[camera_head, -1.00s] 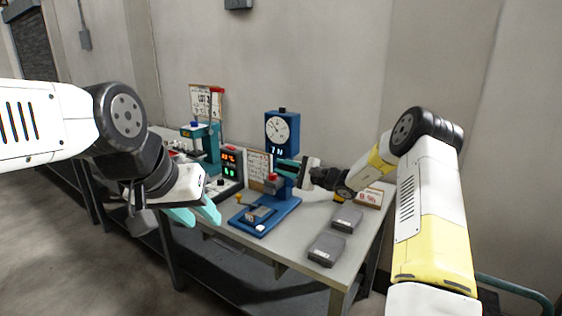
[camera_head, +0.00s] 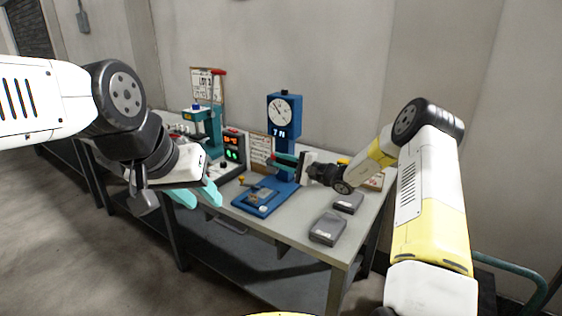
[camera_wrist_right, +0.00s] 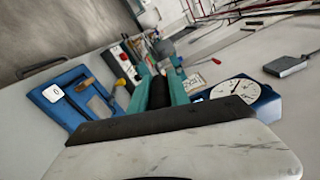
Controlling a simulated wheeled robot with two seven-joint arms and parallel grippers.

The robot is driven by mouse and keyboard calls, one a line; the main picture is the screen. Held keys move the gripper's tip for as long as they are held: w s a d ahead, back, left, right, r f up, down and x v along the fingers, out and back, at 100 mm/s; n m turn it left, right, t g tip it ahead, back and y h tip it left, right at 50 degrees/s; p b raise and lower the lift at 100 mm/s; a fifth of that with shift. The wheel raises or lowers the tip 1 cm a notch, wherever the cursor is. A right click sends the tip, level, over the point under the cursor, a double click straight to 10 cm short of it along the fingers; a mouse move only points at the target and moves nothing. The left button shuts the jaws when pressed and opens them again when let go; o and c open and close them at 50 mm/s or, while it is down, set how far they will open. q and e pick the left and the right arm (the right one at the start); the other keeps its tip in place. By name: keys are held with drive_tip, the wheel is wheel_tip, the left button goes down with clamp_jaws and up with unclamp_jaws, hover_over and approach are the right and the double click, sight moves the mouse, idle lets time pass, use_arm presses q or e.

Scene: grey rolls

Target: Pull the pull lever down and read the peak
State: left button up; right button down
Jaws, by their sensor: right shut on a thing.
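The blue test stand (camera_head: 285,98) has a white dial and a small display that seems to read 7 N. Its base (camera_head: 250,207) lies on the bench. My right gripper (camera_head: 279,163) reaches in from the right at the stand's column. Its teal fingers are shut around a dark piece, apparently the pull lever, which they mostly hide. In the right wrist view the fingers (camera_wrist_right: 161,88) point away, with the dial (camera_wrist_right: 235,115) to their right. A red spot shows by the fingertips. My left gripper (camera_head: 203,200) is open and empty in front of the bench's left part.
A teal press (camera_head: 210,130) with a raised red-tipped handle stands at the left back. A dark meter box (camera_head: 233,150) with red and green digits stands between it and the blue stand. Two grey blocks (camera_head: 328,228) lie at the right front of the bench.

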sight(296, 165)
drive_tip(key=c, duration=1.4)
unclamp_jaws()
drive_tip(key=shift+f, duration=0.4)
drive_tip(key=shift+o, duration=0.7)
drive_tip(key=shift+r, duration=0.15)
drive_tip(key=v, duration=0.7)
drive_tip(key=shift+s+d, duration=0.2)
drive_tip(key=shift+d, duration=0.15)
